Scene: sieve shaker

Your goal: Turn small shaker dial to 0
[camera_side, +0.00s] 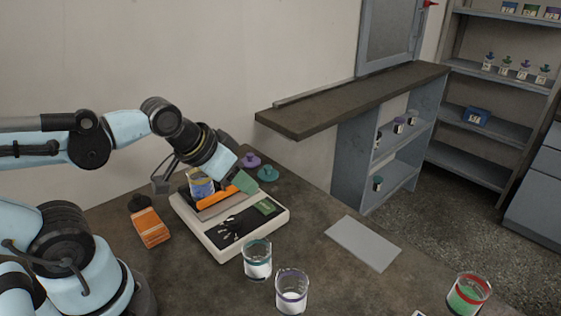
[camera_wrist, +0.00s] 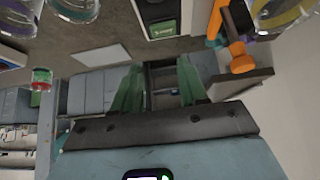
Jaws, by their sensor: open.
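The small sieve shaker (camera_side: 189,222) is a white-framed unit with a black top on the bench in the side view. A dark panel with white marks lies on its front part, and a green display (camera_side: 265,207) on its right. I cannot make out the dial or its setting. A clear jar with a yellow and blue band (camera_side: 200,184) stands at the shaker's back by an orange bar (camera_side: 217,197). My gripper (camera_side: 241,183) hangs above the shaker's back right, its green fingers apart. In the wrist view the fingers (camera_wrist: 158,82) are spread with nothing between them.
Two beakers with white contents (camera_side: 257,262) (camera_side: 291,295) stand in front of the shaker. A grey mat (camera_side: 362,243) lies right, a red-rimmed beaker (camera_side: 467,296) farther right.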

